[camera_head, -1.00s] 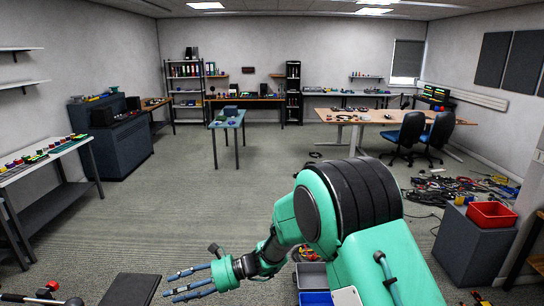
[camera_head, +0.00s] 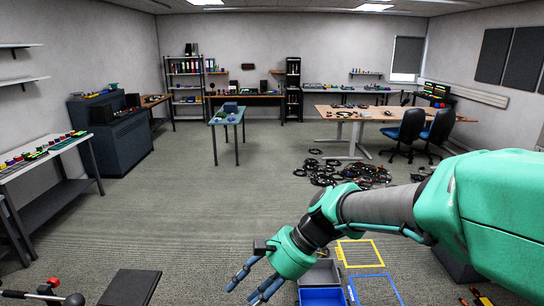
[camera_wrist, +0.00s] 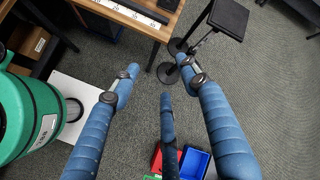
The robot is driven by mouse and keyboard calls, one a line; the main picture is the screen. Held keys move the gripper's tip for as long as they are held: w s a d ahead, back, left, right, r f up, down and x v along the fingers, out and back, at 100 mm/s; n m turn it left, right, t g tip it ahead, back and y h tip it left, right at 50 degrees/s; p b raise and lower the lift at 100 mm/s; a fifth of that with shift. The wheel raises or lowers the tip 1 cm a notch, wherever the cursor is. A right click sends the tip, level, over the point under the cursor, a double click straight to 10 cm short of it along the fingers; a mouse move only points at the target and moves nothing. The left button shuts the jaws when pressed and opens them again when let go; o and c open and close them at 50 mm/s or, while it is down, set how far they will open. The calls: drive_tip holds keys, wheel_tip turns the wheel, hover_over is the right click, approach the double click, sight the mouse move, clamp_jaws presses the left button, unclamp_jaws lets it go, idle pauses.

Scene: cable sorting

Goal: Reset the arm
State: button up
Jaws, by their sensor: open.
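My green arm reaches in from the right of the head view, bent down to the left. My gripper (camera_head: 250,290) has blue fingers and points down-left over the carpet at the bottom. In the wrist view its three fingers (camera_wrist: 158,78) are spread apart, with nothing between them. A grey bin (camera_head: 322,273) and a blue bin (camera_head: 323,298) sit just right of my gripper in the head view. The wrist view shows a red bin (camera_wrist: 156,160) and the blue bin (camera_wrist: 196,162) near the fingers' lower end.
Black cables (camera_head: 340,174) lie in a pile on the floor before the wooden desk (camera_head: 366,115). Yellow (camera_head: 378,253) and blue (camera_head: 392,284) outlines mark the floor. A black padded stand (camera_head: 130,288) is left of my gripper; the wrist view shows a table edge (camera_wrist: 150,30). The middle floor is clear.

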drive_tip(key=s+d+r+n+t+h, duration=0.1)
drive_tip(key=s+d, duration=0.3)
drive_tip(key=d, duration=0.5)
drive_tip(key=s+d+r+n+t+h, duration=0.2)
drive_tip(key=s+d+t+h, duration=0.1)
drive_tip(key=d, duration=0.5)
drive_tip(key=s+d+r+n+t+h, duration=0.1)
drive_tip(key=s+d+r+t+h, duration=0.1)
drive_tip(key=s+d+h, duration=0.2)
drive_tip(key=s+d, duration=0.3)
drive_tip(key=d, duration=0.2)
drive_tip(key=shift+d+r+t, duration=0.3)
drive_tip(key=shift+d+t, duration=0.05)
drive_tip(key=shift+t, duration=0.05)
drive_tip(key=shift+o, duration=0.7)
idle(1.2)
drive_tip(key=shift+a, duration=0.1)
